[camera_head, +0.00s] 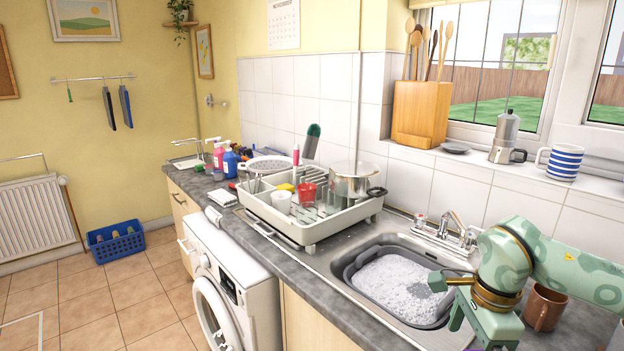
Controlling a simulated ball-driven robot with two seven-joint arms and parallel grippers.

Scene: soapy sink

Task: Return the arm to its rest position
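My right arm (535,255), pale green with gold rings, comes in from the right edge beside the sink. My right gripper (490,325) hangs low over the counter at the sink's right end, and the bottom edge of the picture cuts it off. Its fingertips are hidden, so I cannot tell whether it is open or holds anything. My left gripper is not in view.
The sink holds a grey basin (352,272) of soapy water. A brown mug (543,307) stands close to my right arm. Behind are the tap (450,225), moka pot (507,137) and striped mug (562,163). A loaded dish rack (290,230) stands left of the sink.

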